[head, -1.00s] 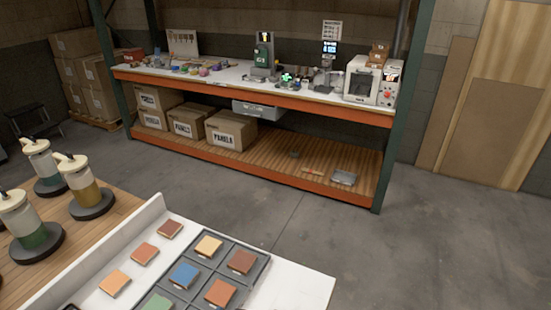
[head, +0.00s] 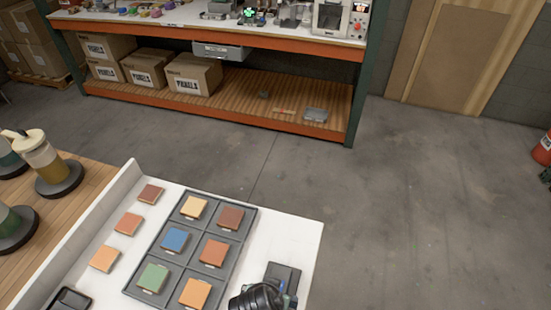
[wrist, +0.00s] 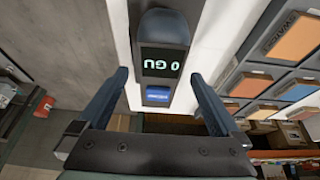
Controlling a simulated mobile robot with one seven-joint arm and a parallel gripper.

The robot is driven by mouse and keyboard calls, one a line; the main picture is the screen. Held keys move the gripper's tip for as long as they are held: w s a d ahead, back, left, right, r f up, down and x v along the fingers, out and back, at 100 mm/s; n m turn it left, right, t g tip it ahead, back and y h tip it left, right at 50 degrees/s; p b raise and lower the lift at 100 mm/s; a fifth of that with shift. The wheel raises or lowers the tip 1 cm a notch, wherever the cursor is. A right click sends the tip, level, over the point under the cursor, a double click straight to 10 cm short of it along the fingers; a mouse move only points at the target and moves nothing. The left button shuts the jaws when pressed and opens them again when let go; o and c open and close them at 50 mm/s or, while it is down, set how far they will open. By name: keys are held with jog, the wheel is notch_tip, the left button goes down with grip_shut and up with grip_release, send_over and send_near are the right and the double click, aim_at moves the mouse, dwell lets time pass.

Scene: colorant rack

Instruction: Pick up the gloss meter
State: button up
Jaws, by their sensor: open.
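The gloss meter (wrist: 165,30) is a dark grey, rounded block with a black display reading "0 GU" upside down and a blue panel below it. My gripper (wrist: 160,76) is open. Its two fingers stand apart, one to the left and one to the right of the meter's near end, with gaps visible. I cannot tell their height above the worktop. In the head view, dark shapes cluster at the worktop's lower right; I cannot clearly separate my gripper from the meter there.
A grey tray (head: 200,232) of coloured sample tiles lies beside this spot, with several loose tiles to its left. The worktop's right edge drops to open concrete floor (head: 420,210). An orange-edged shelf unit (head: 220,118) with boxes stands behind.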

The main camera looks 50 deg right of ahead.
jog(key=shift+x, duration=1.6)
grip_shut()
